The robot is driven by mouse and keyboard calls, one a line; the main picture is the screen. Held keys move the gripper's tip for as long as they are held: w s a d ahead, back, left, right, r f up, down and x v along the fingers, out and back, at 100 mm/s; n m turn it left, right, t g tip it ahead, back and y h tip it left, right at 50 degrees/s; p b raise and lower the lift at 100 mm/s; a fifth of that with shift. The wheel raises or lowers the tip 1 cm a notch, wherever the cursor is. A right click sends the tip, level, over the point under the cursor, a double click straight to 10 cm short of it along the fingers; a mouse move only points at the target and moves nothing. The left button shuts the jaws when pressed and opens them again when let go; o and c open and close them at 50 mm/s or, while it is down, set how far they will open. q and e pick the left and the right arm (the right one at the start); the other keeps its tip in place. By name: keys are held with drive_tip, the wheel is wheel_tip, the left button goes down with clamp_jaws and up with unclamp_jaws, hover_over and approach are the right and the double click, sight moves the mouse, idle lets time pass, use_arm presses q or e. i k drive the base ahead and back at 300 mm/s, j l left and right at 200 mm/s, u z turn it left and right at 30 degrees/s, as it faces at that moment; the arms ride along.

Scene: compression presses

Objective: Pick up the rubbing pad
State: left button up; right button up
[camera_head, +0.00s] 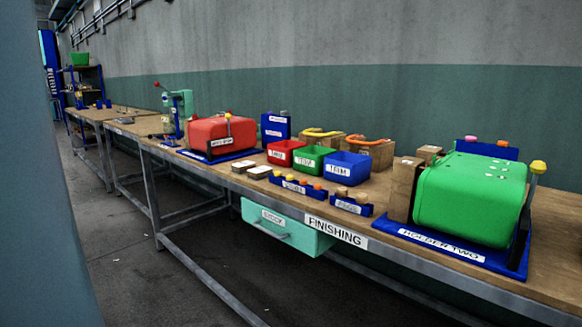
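Nothing in the head view is marked as the rubbing pad. Two small flat blocks with pale tops lie side by side on the finishing bench, left of the red bin; one is the left block (243,166) and the other the right block (259,172). They are too small to tell whether either is the pad. Neither of my grippers is in view.
The wooden bench (385,185) carries a red machine (222,132), red (284,152), green (312,159) and blue (347,167) bins, and a large green machine (470,198) on a blue mat. A teal drawer (287,229) hangs below. Floor (120,260) in front is clear.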

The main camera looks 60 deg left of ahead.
sight(242, 167)
drive_tip(key=u, duration=2.15)
drive_tip(key=i+j+z, duration=0.1)
drive_tip(key=z, duration=0.85)
drive_tip(key=i+j+z, duration=0.1)
drive_tip(key=z, duration=0.35)
drive_tip(key=j+z, duration=0.25)
drive_tip(key=z, duration=0.25)
drive_tip(key=j+z, duration=0.2)
drive_tip(key=j, duration=0.25)
drive_tip(key=j+z, duration=0.2)
drive_tip(key=j, duration=0.25)
drive_tip(key=k+j+z, duration=0.15)
drive_tip(key=j, duration=0.3)
drive_tip(key=j+z, duration=0.2)
drive_tip(key=j, duration=0.25)
drive_tip(key=k+j+z, duration=0.2)
drive_tip(key=j, duration=0.2)
drive_tip(key=k+j+z, duration=0.2)
drive_tip(key=j, duration=0.2)
drive_tip(key=k+j+z, duration=0.2)
drive_tip(key=j, duration=0.2)
drive_tip(key=i, duration=0.05)
